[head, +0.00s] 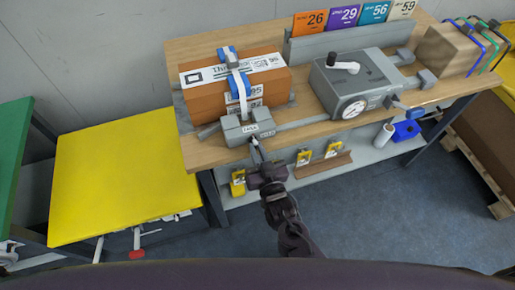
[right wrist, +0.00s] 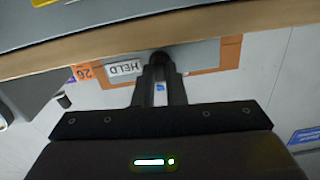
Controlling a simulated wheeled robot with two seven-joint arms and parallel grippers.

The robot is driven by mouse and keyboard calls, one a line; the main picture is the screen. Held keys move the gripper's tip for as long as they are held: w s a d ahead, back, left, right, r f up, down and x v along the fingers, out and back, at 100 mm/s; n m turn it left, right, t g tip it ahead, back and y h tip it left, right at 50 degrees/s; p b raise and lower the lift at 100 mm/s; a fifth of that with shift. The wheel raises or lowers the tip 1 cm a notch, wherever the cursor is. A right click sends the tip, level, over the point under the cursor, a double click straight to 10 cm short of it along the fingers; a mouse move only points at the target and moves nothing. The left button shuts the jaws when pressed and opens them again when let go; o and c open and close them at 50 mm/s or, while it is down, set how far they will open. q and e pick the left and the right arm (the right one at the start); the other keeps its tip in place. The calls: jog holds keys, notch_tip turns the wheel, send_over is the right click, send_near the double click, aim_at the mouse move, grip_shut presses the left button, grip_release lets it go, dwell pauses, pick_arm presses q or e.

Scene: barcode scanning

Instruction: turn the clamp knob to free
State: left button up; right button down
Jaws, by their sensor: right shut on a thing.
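The clamp (head: 232,132) is a grey block at the front edge of the wooden bench, before a brown box (head: 205,100) with a blue and white strap. Small white labels sit on the clamp; one reads HELD (right wrist: 125,70) in the right wrist view. My right gripper (head: 257,153) reaches up from below to the clamp's front. In the right wrist view its fingers (right wrist: 161,78) are closed on a small dark knob (right wrist: 160,57). The fingers cover most of the knob, so its turn angle cannot be told. My left gripper is not in view.
A grey device with a dial gauge (head: 354,108) stands right of the clamp. Numbered cards (head: 330,20) stand behind it. A lower shelf (head: 325,172) holds yellow-tagged items and a white roll. A yellow table (head: 120,180) stands left. Floor is clear in front.

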jog(key=shift+f+n, duration=0.15)
jog(key=shift+n, duration=0.55)
jog(key=c, duration=1.8)
grip_release()
jog(key=shift+o, duration=0.2)
jog(key=shift+s, duration=0.1)
jog(key=v, duration=0.7)
jog(key=shift+s+b, duration=0.3)
jog(key=shift+b, duration=0.15)
jog(key=shift+d, duration=0.1)
